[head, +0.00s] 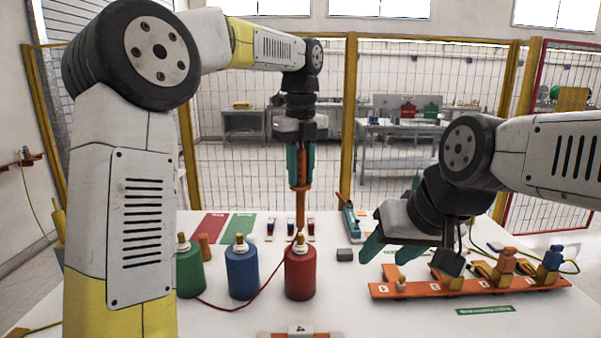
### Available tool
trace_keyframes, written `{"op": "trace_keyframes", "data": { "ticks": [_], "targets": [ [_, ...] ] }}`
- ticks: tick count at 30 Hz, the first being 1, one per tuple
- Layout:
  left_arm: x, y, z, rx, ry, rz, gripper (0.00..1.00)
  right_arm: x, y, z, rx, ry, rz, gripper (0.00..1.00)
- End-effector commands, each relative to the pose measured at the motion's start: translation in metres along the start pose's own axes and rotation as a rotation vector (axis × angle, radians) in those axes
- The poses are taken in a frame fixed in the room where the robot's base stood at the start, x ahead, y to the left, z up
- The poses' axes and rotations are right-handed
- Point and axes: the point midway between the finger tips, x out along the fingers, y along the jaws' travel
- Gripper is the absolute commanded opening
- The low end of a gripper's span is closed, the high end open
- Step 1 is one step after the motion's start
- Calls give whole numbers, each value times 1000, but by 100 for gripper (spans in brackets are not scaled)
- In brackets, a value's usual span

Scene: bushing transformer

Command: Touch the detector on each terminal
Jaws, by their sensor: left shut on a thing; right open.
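A green bushing (190,272), a blue bushing (242,274) and a red bushing (299,275) stand upright in a row on the white table, each with a brass-coloured terminal on top. My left gripper (300,180) is above the red bushing, its teal fingers shut on the orange detector (300,206). The detector points straight down, and its tip is at the red bushing's terminal (299,240); I cannot tell whether they touch. My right gripper (384,246) is open and empty, to the right of the red bushing. My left arm partly covers the green bushing's left side.
An orange rack (420,291) with labelled slots and wired connectors lies at the right. A red wire (262,290) runs between the bushings. A small grey block (344,254) and a teal-and-orange tool (349,218) lie behind my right gripper. Red and green mats (238,227) lie at the back.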

Motion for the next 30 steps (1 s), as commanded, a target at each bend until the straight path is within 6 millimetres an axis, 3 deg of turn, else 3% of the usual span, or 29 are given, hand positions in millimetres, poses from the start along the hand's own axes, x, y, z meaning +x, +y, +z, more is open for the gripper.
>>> {"op": "trace_keyframes", "data": {
  "ticks": [30],
  "targets": [
    [6, 0, 0, 0, 0, 0, 0, 0, 0, 0, 0, 0, 0, 50]
  ]
}}
